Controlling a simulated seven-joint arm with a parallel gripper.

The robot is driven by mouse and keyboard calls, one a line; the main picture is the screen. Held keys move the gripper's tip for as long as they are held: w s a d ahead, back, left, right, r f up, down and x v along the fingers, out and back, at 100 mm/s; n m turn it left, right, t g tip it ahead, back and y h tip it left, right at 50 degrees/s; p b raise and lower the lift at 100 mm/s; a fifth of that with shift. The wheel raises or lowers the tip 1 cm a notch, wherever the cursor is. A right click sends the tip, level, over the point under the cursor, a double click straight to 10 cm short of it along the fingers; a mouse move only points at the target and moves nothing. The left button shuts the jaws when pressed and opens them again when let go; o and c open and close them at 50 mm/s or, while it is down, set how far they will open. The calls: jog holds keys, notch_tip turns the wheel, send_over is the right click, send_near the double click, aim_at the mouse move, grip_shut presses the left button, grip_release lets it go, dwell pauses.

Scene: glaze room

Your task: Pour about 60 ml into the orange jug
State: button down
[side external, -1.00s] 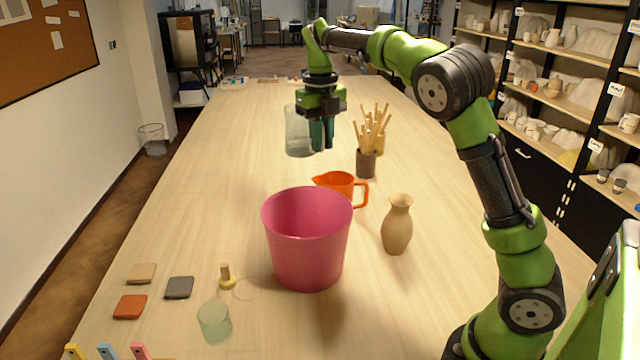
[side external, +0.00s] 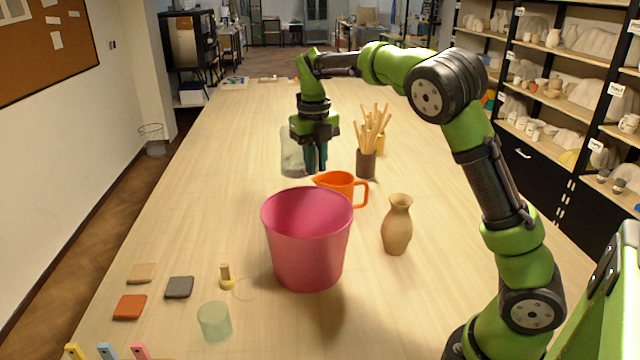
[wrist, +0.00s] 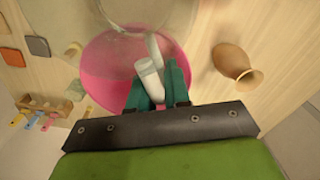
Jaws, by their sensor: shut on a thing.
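The orange jug (side external: 338,184) stands on the table behind the pink bucket, its lower part partly hidden. I cannot make the jug out in the wrist view. My gripper (side external: 316,168) is shut on the pale handle (wrist: 150,80) of a clear vessel (side external: 292,152). The vessel looks upright, held up behind and to the left of the orange jug. In the wrist view, its see-through rim and wall show at the top, beyond my gripper (wrist: 158,92). I cannot tell its liquid level.
The pink bucket (side external: 306,245) stands in front of the jug. A tan vase (side external: 397,226) is to its right. A brown pot of sticks (side external: 366,164) stands behind the jug. A pale green glass (side external: 214,322) and several tiles are front left.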

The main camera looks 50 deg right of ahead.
jog(key=shift+d+r, duration=0.1)
jog(key=shift+d, duration=0.05)
jog(key=shift+s+d+f+t+y+p, duration=0.15)
jog(key=shift+d+f+t+y, duration=0.5)
jog(key=shift+y, duration=1.35)
jog(key=shift+s+d+f+t+y+p, duration=0.1)
jog(key=shift+s+d+t+y, duration=0.15)
jog(key=shift+d+y, duration=1.25)
jog(key=shift+s+d+f+t+y+p, duration=0.1)
jog(key=shift+s+d+f+t+y, duration=0.25)
jog(key=shift+y, duration=2.15)
jog(key=shift+w, duration=0.1)
jog(key=shift+n+y, duration=0.3)
jog(key=shift+d+f+t+y, duration=0.15)
jog(key=shift+f+t+y, duration=0.15)
jog(key=shift+y, duration=0.3)
jog(key=shift+d+f+y+p, duration=0.2)
jog(key=shift+f+y+p, duration=0.1)
jog(key=shift+y, duration=0.1)
